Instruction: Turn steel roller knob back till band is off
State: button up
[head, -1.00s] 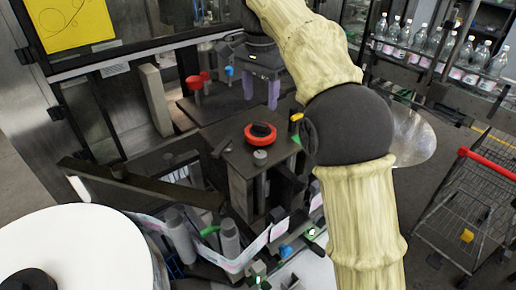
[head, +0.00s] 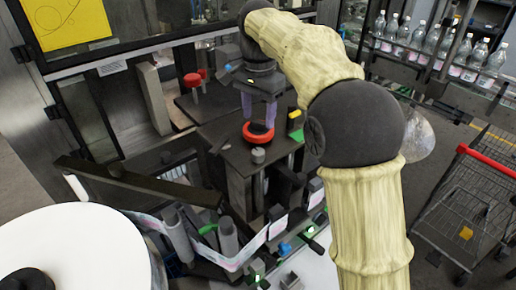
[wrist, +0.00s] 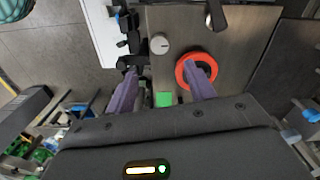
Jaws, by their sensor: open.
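A small grey metallic round knob (head: 258,156), which looks like the steel roller knob, stands on the dark machine top (head: 232,160) in front of a red ring-shaped knob (head: 259,137). In the wrist view the grey knob (wrist: 159,43) has a pale mark on its top and lies ahead of the fingertips, between their lines. My gripper (head: 258,118), with two purple fingers, is open and empty above the red knob. In the wrist view my gripper (wrist: 161,68) has its right fingertip overlapping the red ring (wrist: 197,70). I cannot make out which band is meant.
A pale label web (head: 235,262) runs past grey rollers (head: 228,238) at the front. A large white reel (head: 75,255) is at the lower left. Red knobs (head: 194,79) stand behind left. A shopping cart (head: 465,205) and bottles (head: 435,45) are at the right.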

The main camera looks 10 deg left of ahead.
aim_at(258, 151)
notch_tip(258, 151, down, 11)
jog(key=shift+f+p, duration=0.2)
jog(key=shift+p, duration=0.9)
jog(key=shift+c, duration=0.2)
jog(key=c, duration=0.9)
